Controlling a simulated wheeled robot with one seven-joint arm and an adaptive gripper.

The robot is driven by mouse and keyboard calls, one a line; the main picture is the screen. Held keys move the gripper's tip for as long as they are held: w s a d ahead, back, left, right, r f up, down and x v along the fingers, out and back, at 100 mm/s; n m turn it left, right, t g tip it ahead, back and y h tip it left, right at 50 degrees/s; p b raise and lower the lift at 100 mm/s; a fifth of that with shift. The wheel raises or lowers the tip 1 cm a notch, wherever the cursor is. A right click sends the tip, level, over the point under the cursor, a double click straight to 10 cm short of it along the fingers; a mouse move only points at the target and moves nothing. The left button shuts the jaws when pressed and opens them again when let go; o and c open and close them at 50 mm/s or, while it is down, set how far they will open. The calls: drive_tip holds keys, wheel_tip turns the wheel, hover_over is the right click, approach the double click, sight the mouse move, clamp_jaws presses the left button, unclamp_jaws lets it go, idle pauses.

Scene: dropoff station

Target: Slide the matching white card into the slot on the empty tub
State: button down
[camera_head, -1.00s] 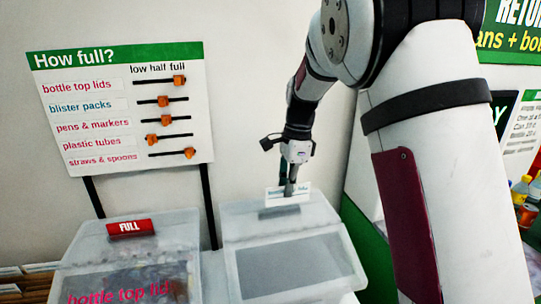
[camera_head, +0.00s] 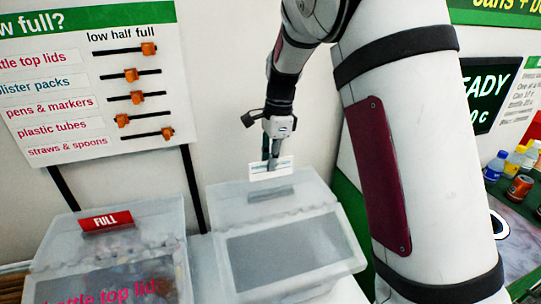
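A small white card (camera_head: 284,168) with faint blue-green marking is in my gripper (camera_head: 273,163), at the gripper's lower end. The card hangs just above the lid of the empty tub (camera_head: 225,211), apart from its grey slot piece (camera_head: 271,193) as far as I can see. The tub is translucent with a grey front window. My gripper's fingers are close together on the card; the finger behind it is partly hidden. The slot opening itself is too small to make out.
A second tub (camera_head: 60,245) at the left holds contents and bears a red FULL card (camera_head: 106,221). Behind it stands a "How full?" board (camera_head: 60,100) with orange sliders. Bottles and cans (camera_head: 519,186) stand at the far right.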

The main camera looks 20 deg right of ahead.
sight(271, 176)
drive_tip(key=shift+f+b, duration=0.45)
drive_tip(key=shift+f, duration=2.05)
drive_tip(key=shift+f, duration=0.8)
drive_tip(key=c, duration=1.7)
unclamp_jaws()
drive_tip(key=shift+r, duration=0.1)
drive_tip(key=r, duration=0.3)
drive_tip(key=d+r, duration=0.1)
drive_tip(key=r, duration=0.6)
drive_tip(key=shift+d+r, duration=0.15)
drive_tip(key=shift+r, duration=0.75)
drive_tip(key=shift+d, duration=0.1)
